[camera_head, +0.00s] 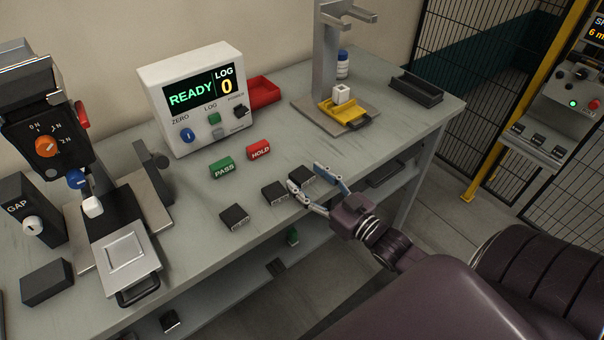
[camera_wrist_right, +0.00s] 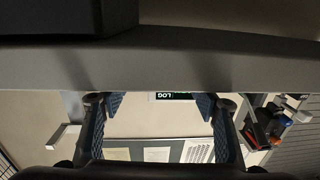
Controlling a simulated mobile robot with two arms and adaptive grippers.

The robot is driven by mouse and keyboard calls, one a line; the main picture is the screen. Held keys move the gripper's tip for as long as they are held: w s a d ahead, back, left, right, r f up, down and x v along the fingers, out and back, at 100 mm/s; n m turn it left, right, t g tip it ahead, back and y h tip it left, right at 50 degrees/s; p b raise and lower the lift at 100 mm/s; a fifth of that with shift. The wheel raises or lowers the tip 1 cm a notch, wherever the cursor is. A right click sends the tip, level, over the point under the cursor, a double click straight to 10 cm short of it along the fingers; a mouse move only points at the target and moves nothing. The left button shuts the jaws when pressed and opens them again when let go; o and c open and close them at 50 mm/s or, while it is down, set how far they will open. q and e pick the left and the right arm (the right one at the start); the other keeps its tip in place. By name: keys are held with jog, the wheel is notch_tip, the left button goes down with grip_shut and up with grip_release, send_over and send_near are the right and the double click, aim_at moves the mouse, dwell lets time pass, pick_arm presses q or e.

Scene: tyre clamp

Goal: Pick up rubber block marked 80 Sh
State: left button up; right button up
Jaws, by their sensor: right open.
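Three small black rubber blocks stand in a slanted row near the bench's front edge: a left one (camera_head: 234,217), a middle one (camera_head: 274,192) and a right one (camera_head: 302,175). Their pale front markings are too small to read, so I cannot tell which is 80 Sh. My right gripper (camera_head: 306,178) is open, its fingertips apart on either side of the right block in the head view. I cannot tell whether they touch it. In the right wrist view the open fingers (camera_wrist_right: 160,101) show no block clearly between them. My left gripper is out of view.
Behind the blocks lie a green PASS marker (camera_head: 222,168) and a red HOLD marker (camera_head: 259,150). A white display unit (camera_head: 199,95) reads READY, LOG 0. A clamp press (camera_head: 110,220) stands left; a yellow tray (camera_head: 343,112) on a stand is behind. Bench (camera_head: 195,235) is clear left of the blocks.

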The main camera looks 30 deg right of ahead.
jog(key=shift+w+a, duration=0.2)
jog(key=shift+w, duration=1.15)
jog(key=c, duration=1.3)
